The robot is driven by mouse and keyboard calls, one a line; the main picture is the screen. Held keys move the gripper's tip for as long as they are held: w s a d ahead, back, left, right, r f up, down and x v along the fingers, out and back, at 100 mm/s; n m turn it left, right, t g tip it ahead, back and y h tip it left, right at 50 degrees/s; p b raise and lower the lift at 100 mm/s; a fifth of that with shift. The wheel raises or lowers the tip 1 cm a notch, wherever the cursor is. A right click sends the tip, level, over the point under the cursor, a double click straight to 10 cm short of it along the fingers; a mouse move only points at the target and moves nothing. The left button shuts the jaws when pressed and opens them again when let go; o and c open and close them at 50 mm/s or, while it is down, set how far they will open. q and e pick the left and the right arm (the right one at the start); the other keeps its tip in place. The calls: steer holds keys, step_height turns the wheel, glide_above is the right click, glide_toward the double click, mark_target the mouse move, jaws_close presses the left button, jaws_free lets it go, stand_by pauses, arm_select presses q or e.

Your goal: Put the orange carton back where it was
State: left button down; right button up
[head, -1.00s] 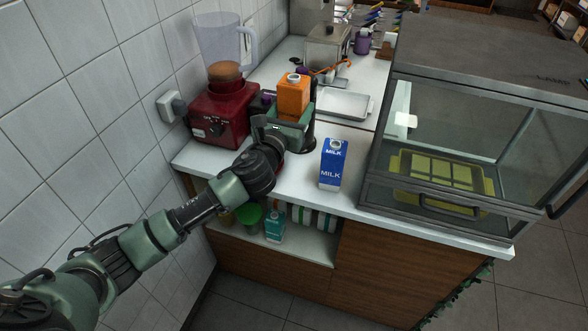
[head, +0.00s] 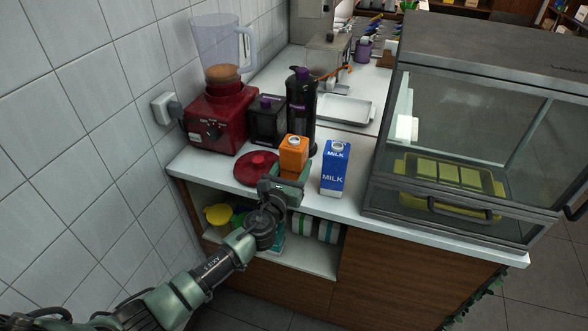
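The orange carton (head: 293,153) is upright near the front edge of the white counter, just left of the blue milk carton (head: 335,168). My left gripper (head: 289,178) is around the carton's lower part and appears shut on it. The gripper hides the carton's base, so I cannot tell whether it touches the counter. My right gripper is not in view.
A red lid (head: 250,168) lies left of the carton. Behind stand a black purple-capped container (head: 266,124), a tall black bottle (head: 301,105) and a red blender (head: 216,120). A glass display case (head: 470,130) is at right. The open shelf (head: 305,256) below holds several items.

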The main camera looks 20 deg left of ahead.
arm_select(q)
steer(key=shift+f, duration=0.1)
steer(key=shift+c, duration=2.2)
jaws_free()
steer(key=shift+r, duration=0.25)
steer(key=s, duration=1.2)
steer(key=shift+a, duration=0.2)
steer(key=shift+f, duration=0.15)
